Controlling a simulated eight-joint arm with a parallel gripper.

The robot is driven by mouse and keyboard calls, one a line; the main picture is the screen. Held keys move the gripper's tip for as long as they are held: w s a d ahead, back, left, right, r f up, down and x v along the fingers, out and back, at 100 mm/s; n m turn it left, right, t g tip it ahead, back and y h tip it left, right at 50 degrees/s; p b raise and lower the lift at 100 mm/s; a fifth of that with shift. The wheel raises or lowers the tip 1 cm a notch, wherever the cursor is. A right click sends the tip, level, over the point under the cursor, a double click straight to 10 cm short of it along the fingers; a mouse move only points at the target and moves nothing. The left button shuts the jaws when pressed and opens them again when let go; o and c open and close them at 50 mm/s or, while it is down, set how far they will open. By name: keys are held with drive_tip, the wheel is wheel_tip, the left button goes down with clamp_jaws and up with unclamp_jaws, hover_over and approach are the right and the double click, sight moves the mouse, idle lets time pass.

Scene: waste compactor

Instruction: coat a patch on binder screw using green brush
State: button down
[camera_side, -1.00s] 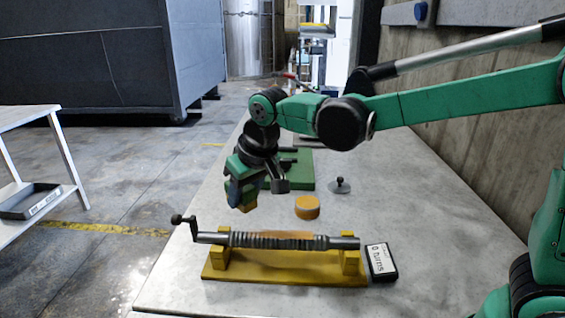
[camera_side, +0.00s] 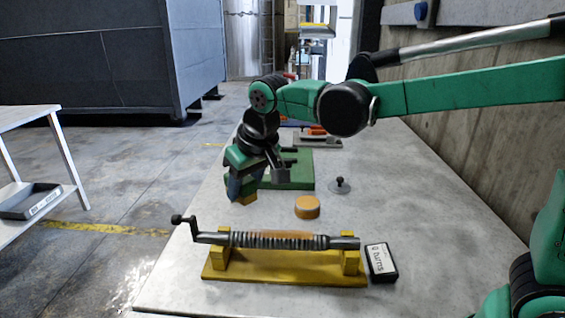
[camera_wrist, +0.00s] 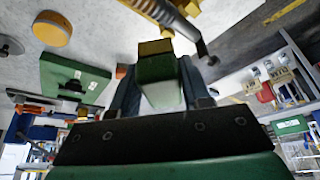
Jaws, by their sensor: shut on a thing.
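The binder screw (camera_side: 290,242) is a grey threaded rod with a crank at its left end. It lies across a yellow stand (camera_side: 285,268), and an orange-brown patch shows on its upper middle. The screw also shows at the top of the wrist view (camera_wrist: 166,14). My gripper (camera_side: 238,188) is shut on the green brush (camera_wrist: 160,85), which has a yellowish tip pointing away from the gripper. The brush tip (camera_side: 246,199) is behind and above the screw's left part, apart from it. The fingers hide part of the brush.
An orange round tin (camera_side: 307,208) stands behind the screw. A green block (camera_side: 296,172) is farther back, with a small grey disc with a knob (camera_side: 340,187) to its right. A black labelled box (camera_side: 381,261) sits right of the stand.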

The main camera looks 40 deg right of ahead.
sight(243, 233)
drive_tip(key=shift+f, duration=0.15)
drive_tip(key=shift+f, duration=3.85)
drive_tip(key=shift+s+d+f, duration=0.1)
drive_tip(key=shift+s+d, duration=1.2)
drive_tip(key=shift+d, duration=0.05)
drive_tip(key=shift+w+a, duration=1.4)
drive_tip(key=shift+a, duration=0.05)
drive_tip(key=shift+s+d+r, duration=0.1)
drive_tip(key=shift+r, duration=4.05)
